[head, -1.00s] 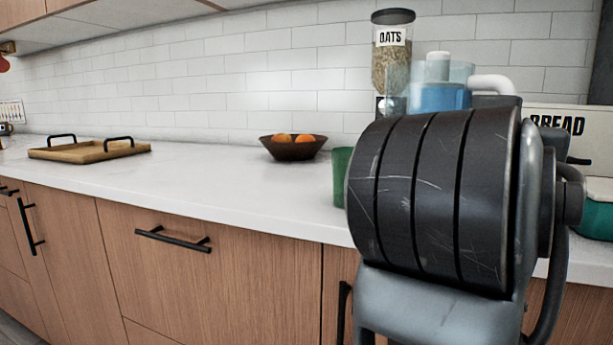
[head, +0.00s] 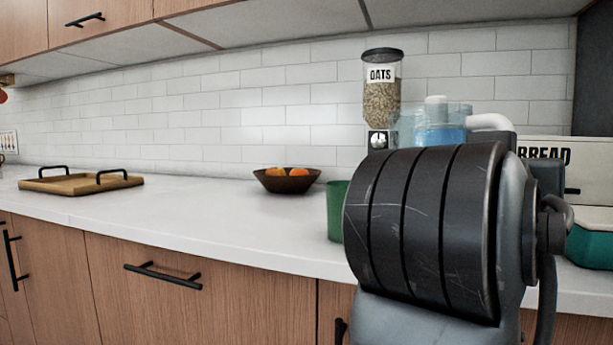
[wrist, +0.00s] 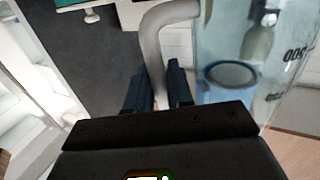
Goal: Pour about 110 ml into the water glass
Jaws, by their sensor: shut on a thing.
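A clear pitcher (head: 440,137) with blue-tinted water and a white lid shows above my arm in the head view. My gripper (wrist: 159,84) is shut on its pale curved handle (wrist: 152,40); the handle also shows in the head view (head: 490,121). The pitcher's clear, marked wall (wrist: 222,35) fills the right of the wrist view. In the head view the pitcher looks about upright, its lower part hidden behind my arm. A green glass (head: 335,210) stands on the counter left of my arm, its right side hidden. I cannot see inside it.
An oats dispenser (head: 381,95) stands by the tiled wall behind the pitcher. A dark bowl of oranges (head: 286,183) and a wooden tray (head: 80,183) sit to the left. A bread box (head: 590,165) and a teal container (head: 590,245) are at right.

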